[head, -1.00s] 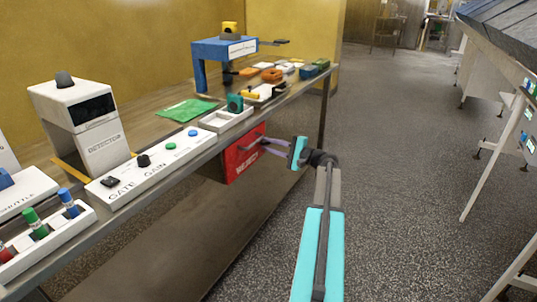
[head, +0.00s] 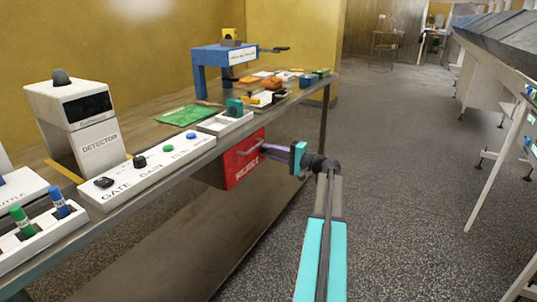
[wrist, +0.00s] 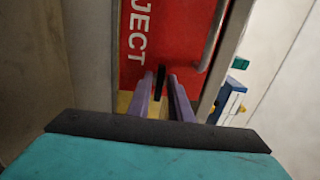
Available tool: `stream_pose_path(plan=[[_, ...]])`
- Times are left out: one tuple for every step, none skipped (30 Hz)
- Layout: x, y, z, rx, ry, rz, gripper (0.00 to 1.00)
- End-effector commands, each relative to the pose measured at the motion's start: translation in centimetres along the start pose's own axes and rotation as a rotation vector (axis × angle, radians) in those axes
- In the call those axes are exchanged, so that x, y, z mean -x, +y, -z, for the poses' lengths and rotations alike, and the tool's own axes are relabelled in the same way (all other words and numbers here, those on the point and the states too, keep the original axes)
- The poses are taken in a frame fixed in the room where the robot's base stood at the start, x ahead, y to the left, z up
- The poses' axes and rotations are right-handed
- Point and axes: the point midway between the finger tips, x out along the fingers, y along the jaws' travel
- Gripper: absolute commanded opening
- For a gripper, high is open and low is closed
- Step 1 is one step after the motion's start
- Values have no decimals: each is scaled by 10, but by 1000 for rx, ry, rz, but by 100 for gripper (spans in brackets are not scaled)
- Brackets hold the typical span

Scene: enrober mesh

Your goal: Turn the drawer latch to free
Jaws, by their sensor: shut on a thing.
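The red reject drawer (head: 238,173) hangs under the bench edge, its front lettered in white. It also fills the upper middle of the wrist view (wrist: 185,35). A metal bar handle (wrist: 211,40) runs along the drawer front, beside my gripper. The drawer latch (wrist: 161,76) is a small black piece between my purple fingertips in the wrist view. My gripper (wrist: 162,86) is shut on it, close to the drawer face. In the head view my gripper (head: 264,150) reaches the drawer from the right. The latch cannot be made out there.
The bench top above holds a white detector (head: 95,125), a control panel with knobs (head: 150,168), a green sheet (head: 188,115) and a blue stand (head: 222,56). Open floor (head: 400,160) lies to the right, with a sloped grey-topped structure (head: 495,55) beyond.

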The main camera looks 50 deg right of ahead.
Motion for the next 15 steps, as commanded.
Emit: stream_pose_path(plan=[[-1,2,-4,0,-10,-4,0],[-1,2,-4,0,-10,-4,0],[-1,2,-4,-1,-10,-4,25],[-1,2,-4,-1,-10,-4,28],[-1,2,-3,-1,-9,-4,28],[-1,2,-3,-1,-8,-3,28],[-1,2,-3,-1,-7,-3,28],[-1,1,-2,-1,-7,-2,28],[-1,1,-2,-1,-6,-2,28],[0,1,-2,-1,-5,-2,28],[0,1,-2,-1,-5,-2,28],[0,1,-2,-1,-4,-1,28],[0,1,-1,-1,-4,-1,28],[1,1,-1,-1,-4,-1,28],[2,0,-1,-1,-3,-1,28]])
